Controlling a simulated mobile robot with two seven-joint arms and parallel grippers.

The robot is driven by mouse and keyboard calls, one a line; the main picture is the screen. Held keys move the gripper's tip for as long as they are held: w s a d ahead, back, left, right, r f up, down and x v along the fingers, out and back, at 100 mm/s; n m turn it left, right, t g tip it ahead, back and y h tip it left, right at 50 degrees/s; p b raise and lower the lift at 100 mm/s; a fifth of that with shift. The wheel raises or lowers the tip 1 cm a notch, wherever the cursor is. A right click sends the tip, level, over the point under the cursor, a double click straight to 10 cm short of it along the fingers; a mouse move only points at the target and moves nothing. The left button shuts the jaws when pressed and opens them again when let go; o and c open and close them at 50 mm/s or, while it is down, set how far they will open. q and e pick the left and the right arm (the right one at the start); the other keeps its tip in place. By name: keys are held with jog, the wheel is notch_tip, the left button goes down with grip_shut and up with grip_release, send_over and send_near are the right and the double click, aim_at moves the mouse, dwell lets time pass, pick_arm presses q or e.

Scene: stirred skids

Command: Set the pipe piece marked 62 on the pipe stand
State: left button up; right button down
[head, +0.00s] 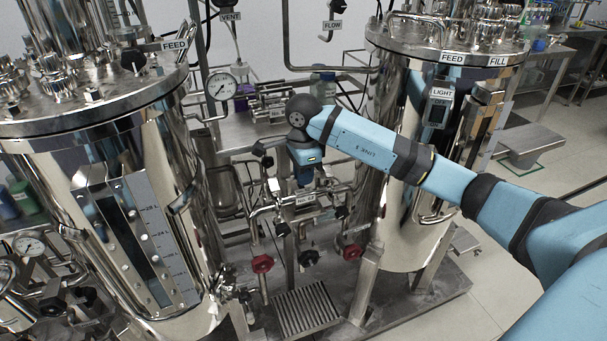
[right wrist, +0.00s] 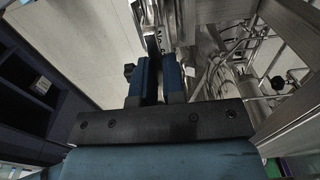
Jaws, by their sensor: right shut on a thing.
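My right gripper (head: 304,180) points down between the two steel tanks, at the end of my blue arm. Its fingers are shut on a steel pipe piece (head: 303,209) with a small pale label, too small to read surely. The piece is among fixed pipes and valves, and I cannot tell whether it touches them. In the right wrist view the two blue fingers (right wrist: 158,80) are close together, with a narrow dark gap between them. A rack of several steel pipes (head: 268,100), which looks like the pipe stand, is on the bench behind. My left gripper is not in view.
A large steel tank (head: 110,165) stands at the left and another tank (head: 400,150) at the right, close to my arm. Red valve knobs (head: 262,264) and a step grating (head: 306,311) are below the gripper. A pressure gauge (head: 221,87) is left of the rack.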

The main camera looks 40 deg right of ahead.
jog(key=shift+r+p, duration=1.65)
jog(key=shift+r, duration=1.25)
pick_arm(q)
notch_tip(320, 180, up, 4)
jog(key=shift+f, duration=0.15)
